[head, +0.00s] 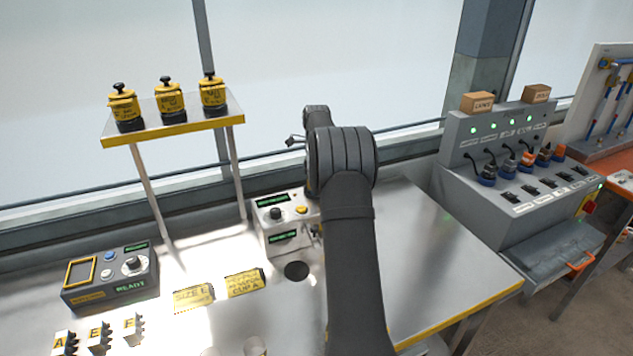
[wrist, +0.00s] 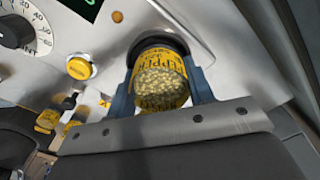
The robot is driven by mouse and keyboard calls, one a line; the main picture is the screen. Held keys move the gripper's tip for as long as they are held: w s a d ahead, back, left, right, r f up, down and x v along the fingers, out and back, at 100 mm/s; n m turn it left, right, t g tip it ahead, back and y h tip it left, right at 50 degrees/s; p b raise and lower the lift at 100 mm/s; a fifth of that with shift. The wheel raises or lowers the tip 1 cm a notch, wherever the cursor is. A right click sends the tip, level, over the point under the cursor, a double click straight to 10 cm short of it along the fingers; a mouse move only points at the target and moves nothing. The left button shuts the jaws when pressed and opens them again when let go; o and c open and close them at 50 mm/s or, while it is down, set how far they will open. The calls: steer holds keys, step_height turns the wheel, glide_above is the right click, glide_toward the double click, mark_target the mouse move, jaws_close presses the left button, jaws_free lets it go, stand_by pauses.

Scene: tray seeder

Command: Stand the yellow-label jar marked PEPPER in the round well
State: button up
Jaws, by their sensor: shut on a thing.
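The jar with the yellow PEPPER label (wrist: 163,62) is between the two blue fingers of my gripper (wrist: 162,88) in the wrist view. My gripper is shut on it. Pale seeds show through its clear side. A dark round shape surrounds its far end; I cannot tell if this is its cap or an opening. In the head view my arm hides the jar and the gripper. A dark round hole (head: 296,271), seemingly the round well, lies in the bench in front of the small grey control box (head: 280,222).
Three yellow-and-black jars (head: 170,100) stand on a raised shelf (head: 185,127) at the left. A READY panel (head: 112,278), lettered blocks (head: 98,337) and yellow plates (head: 193,297) occupy the bench. In the wrist view, a dial (wrist: 17,32) and yellow button (wrist: 79,68) are left of the jar.

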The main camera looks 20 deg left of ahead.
steer(key=shift+s+d+f, duration=0.1)
steer(key=shift+s+f, duration=0.1)
steer(key=shift+f, duration=0.85)
steer(key=shift+r, duration=0.25)
steer(key=shift+w+r, duration=0.15)
steer(key=shift+r, duration=1.55)
steer(key=shift+r, duration=0.35)
steer(key=shift+f, duration=0.25)
steer(key=shift+f, duration=1)
